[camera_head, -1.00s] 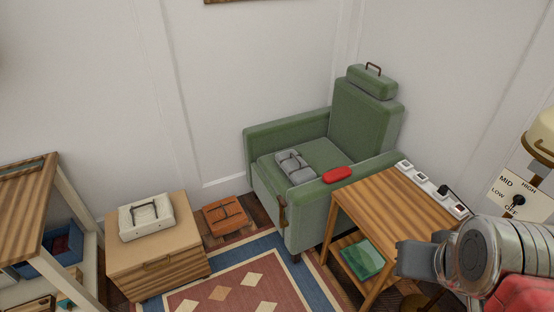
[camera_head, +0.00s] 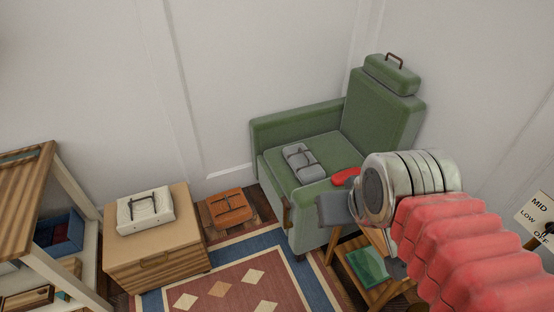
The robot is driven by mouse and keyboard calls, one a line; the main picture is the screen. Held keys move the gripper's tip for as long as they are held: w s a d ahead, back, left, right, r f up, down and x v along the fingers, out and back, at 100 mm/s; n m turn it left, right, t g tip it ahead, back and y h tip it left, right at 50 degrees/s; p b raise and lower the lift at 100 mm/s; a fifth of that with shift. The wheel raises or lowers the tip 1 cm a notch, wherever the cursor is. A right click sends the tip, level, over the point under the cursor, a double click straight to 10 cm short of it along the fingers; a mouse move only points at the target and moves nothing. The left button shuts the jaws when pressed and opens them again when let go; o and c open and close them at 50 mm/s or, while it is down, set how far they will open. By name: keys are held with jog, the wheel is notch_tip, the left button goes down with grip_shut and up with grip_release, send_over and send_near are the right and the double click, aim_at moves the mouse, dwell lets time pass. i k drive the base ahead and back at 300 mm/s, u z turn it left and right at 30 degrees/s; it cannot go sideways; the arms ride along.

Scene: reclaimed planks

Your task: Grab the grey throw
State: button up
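The grey throw (camera_head: 303,162) lies folded on the seat of the green armchair (camera_head: 296,126), with a darker strap or handle on top. My gripper (camera_head: 335,208) is in front of the chair's right armrest, to the right of and below the throw in the picture, apart from it. Only a grey part of its end shows beyond the silver wrist; whether the fingers are open or shut is hidden.
A red object (camera_head: 346,176) lies on the right armrest, partly behind my arm. My arm hides most of the wooden side table, with a green item (camera_head: 366,266) on its lower shelf. A cream bundle (camera_head: 146,210) sits on a cabinet (camera_head: 156,260); an orange bundle (camera_head: 228,207) lies on the floor.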

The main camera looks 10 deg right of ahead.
aim_at(308, 171)
jog(key=u, duration=0.4)
jog(key=i, duration=0.5)
jog(key=u, duration=0.7)
jog(key=i, duration=0.65)
jog(key=u, duration=0.35)
